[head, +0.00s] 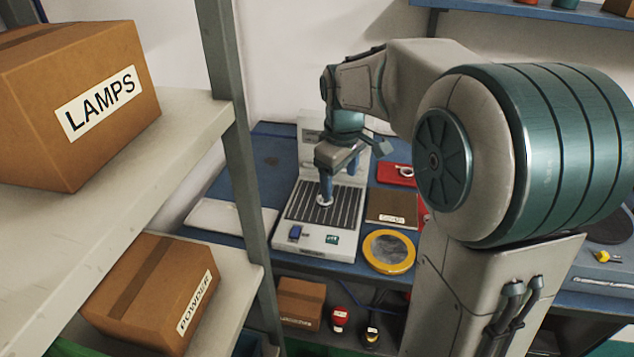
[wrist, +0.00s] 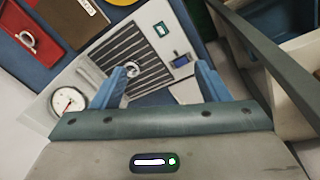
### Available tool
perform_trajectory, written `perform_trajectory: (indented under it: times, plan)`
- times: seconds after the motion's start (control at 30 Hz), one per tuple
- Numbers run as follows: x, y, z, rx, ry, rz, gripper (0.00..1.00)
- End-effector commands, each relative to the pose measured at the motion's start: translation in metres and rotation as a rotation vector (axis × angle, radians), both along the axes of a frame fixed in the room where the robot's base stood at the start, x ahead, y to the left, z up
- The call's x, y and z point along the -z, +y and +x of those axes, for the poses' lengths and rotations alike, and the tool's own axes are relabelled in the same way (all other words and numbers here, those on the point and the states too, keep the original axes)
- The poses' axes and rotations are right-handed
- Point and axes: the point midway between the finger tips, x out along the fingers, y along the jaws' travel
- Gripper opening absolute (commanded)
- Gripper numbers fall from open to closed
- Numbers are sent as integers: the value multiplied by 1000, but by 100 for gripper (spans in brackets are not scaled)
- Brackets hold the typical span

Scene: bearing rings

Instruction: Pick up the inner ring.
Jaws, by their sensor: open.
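A small pale metal ring (head: 324,200) lies on the dark ribbed plate of a white bench device (head: 300,241). In the wrist view the ring (wrist: 132,69) is beside the tip of the left finger, on the inner side. A second ring (head: 404,171) lies on a red tray (head: 386,174), and it also shows in the wrist view (wrist: 27,39). I cannot tell from any marking which is the inner ring. My gripper (wrist: 162,70) is open, pointing down over the plate, with nothing held. In the head view its fingers (head: 326,186) partly cover the plate ring.
A brown labelled mat (head: 391,213) and a yellow-rimmed round dish (head: 388,252) are right of the device. A white pad (head: 232,217) lies left. A shelf post (head: 236,160) with LAMPS (head: 80,95) and POWDER boxes stands in front left. A dial (wrist: 67,101) shows in the wrist view.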

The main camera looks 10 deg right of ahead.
Motion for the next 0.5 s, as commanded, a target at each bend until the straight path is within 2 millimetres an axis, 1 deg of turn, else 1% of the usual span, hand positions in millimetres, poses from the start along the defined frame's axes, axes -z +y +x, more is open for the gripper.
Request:
perform_trajectory:
  times: [0.03,0.17,0.2,0.3,0.4,0.5]
  plan:
    - [2,0,19,-53,14,-5,69]
    - [10,1,61,-207,46,-17,69]
    - [14,0,73,-255,55,-19,69]
    - [25,0,103,-371,78,-23,69]
    - [38,0,128,-478,96,-24,69]
    - [49,-1,147,-563,108,-22,69]
